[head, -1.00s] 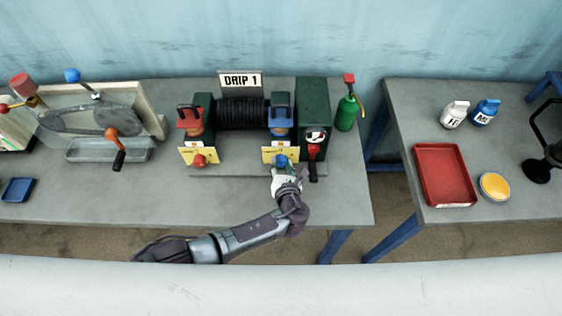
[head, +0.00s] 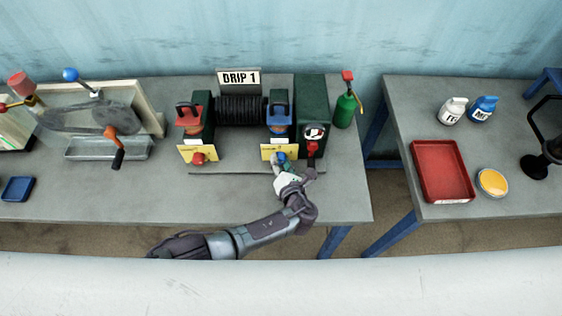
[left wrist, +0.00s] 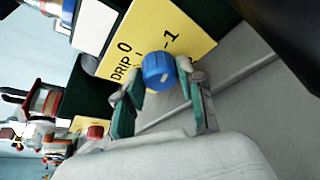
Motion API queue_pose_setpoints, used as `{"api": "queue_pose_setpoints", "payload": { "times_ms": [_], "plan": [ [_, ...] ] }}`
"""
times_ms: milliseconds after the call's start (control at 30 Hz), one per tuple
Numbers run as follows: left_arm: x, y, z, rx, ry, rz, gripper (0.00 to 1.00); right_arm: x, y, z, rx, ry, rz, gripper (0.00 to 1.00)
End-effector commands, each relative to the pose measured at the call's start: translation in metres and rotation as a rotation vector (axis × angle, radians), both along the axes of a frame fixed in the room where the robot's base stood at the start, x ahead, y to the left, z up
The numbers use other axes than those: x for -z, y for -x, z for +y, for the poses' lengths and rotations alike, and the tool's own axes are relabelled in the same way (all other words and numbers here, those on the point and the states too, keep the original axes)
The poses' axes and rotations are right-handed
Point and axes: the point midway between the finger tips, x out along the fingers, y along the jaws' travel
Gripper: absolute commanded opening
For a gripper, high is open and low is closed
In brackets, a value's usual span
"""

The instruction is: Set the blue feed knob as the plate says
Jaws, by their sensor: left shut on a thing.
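The blue feed knob (head: 282,157) sits on the front of a yellow scale plate (head: 268,152), below the blue-topped oiler (head: 280,118). The white plate (head: 239,79) above the machine reads "DRIP 1". In the left wrist view the blue knob (left wrist: 157,72) has a small pale mark on its face, and the yellow plate (left wrist: 165,32) shows "DRIP", 0 and 1. My left gripper (head: 281,164) is at the knob from the front; in its wrist view the fingers (left wrist: 161,80) are shut on the knob's sides. My right gripper is out of view.
A red knob (head: 199,158) sits on a second yellow plate under the red-topped oiler (head: 190,118). A green oil can (head: 346,108) stands further right. The bench front (head: 120,200) is clear.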

Motion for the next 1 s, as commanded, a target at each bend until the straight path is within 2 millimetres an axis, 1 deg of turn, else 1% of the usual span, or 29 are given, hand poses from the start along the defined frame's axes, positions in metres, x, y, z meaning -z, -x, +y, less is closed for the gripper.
{"api": "queue_pose_setpoints", "payload": {
  "times_ms": [67,100,167,200,233,533,667,767,1000],
  "plan": [
    [0.000,0.000,0.000,0.001,0.001,0.000,0.04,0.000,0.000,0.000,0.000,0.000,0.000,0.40],
    [0.000,0.000,0.000,0.001,0.002,0.001,0.44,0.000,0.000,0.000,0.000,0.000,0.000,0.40],
    [0.000,0.000,0.000,0.001,0.002,0.001,0.54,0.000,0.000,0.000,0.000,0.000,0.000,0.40],
    [0.000,0.000,0.000,0.000,0.001,0.000,0.60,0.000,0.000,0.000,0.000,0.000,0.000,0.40],
    [0.000,0.000,0.000,0.000,0.001,0.000,0.64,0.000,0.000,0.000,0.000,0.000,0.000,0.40],
    [0.000,0.001,0.000,0.000,0.002,0.000,0.64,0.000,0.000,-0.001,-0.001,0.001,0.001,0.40],
    [-0.002,0.008,-0.002,0.001,0.004,0.001,0.64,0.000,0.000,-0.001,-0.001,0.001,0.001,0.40],
    [-0.006,0.022,-0.005,0.001,0.005,0.002,0.64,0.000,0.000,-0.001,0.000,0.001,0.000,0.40],
    [-0.023,0.071,-0.018,0.001,0.006,0.003,0.64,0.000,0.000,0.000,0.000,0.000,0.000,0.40]
  ]
}}
